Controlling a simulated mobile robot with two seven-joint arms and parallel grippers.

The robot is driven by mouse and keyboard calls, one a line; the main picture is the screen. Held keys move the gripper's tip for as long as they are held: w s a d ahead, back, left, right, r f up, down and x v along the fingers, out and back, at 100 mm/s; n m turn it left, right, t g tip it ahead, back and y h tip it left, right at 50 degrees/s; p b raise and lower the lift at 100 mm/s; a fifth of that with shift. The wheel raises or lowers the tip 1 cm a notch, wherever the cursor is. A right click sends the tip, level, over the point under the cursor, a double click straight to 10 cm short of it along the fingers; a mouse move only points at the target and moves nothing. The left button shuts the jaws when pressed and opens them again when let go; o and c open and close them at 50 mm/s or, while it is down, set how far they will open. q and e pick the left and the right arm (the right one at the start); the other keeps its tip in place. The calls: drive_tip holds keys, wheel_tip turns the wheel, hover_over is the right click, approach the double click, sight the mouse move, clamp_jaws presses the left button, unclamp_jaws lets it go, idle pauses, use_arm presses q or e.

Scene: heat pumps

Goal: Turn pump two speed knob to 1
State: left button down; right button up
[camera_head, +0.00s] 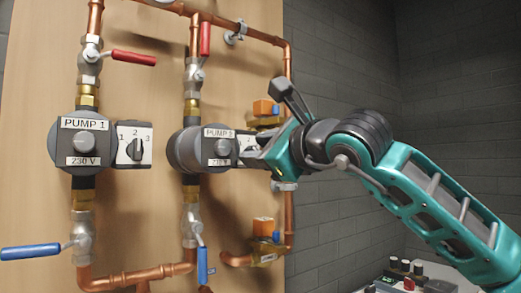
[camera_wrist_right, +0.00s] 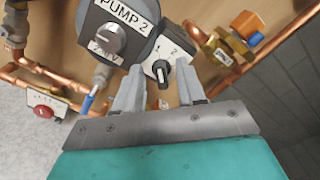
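Pump 2 (camera_head: 205,150) is a round grey pump in the middle copper line; in the right wrist view it (camera_wrist_right: 112,38) is at the upper left. Its white speed plate (camera_wrist_right: 180,74) carries a black speed knob (camera_wrist_right: 161,71) with a pale mark; a "2" is legible, but I cannot tell the setting. In the head view the plate is mostly hidden behind my right gripper (camera_head: 250,152). In the wrist view my right gripper (camera_wrist_right: 159,70) is open, its two fingers apart with the knob in the gap between their tips. I see no contact with the knob. My left gripper is not in view.
Pump 1 (camera_head: 84,143) and its speed plate (camera_head: 133,147) are at the left. Red valve levers (camera_head: 134,57) are above, blue levers (camera_head: 30,252) below. Copper pipes and a brass valve with an orange cap (camera_head: 264,108) are close to my right gripper. A grey brick wall is at the right.

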drive_tip(key=b+v, duration=0.1)
drive_tip(key=v, duration=1.2)
